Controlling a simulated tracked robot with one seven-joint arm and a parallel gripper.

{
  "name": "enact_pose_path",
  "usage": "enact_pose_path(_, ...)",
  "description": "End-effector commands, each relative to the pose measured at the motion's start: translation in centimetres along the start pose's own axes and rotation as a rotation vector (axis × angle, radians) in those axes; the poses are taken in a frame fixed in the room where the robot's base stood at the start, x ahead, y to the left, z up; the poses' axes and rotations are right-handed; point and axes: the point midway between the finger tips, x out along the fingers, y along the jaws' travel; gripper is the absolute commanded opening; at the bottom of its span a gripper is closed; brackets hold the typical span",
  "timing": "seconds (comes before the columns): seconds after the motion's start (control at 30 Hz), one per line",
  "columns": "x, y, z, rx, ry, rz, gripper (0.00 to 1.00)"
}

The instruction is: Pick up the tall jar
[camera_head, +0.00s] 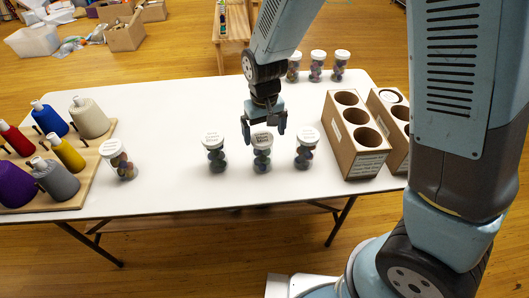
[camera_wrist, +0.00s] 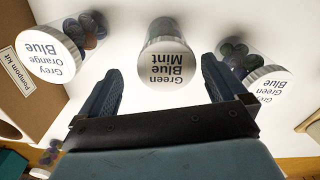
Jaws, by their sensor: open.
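Several clear jars with white labelled lids and coloured pompoms stand on the white table. Three form a front row: a left jar (camera_head: 216,158), a middle jar (camera_head: 262,158) and a right jar (camera_head: 304,156). Their heights look close, so I cannot clearly tell which is the tall jar. My gripper (camera_head: 264,130) is open and empty, just above and behind the middle jar. In the wrist view, the middle jar (camera_wrist: 166,52), labelled "Green Blue Mint", appears between and beyond the open fingertips (camera_wrist: 162,72). The "Grey Orange Blue" jar (camera_wrist: 56,52) and another jar (camera_wrist: 262,82) flank it.
Another jar (camera_head: 122,166) stands by a wooden board of thread cones (camera_head: 92,175) at left. Several jars (camera_head: 317,68) stand along the back edge. Cardboard boxes with round holes (camera_head: 357,162) sit at right. Table space behind the front row is clear.

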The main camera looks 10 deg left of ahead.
Motion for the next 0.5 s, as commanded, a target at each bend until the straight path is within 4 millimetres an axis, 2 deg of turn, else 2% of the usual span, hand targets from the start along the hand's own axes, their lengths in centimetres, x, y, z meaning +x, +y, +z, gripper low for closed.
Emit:
enact_pose_path(0.27,1.4,-0.1,0.0,0.0,-0.001,0.001,0.99)
enact_pose_path(0.5,4.3,-0.7,0.0,0.002,-0.002,0.001,0.99)
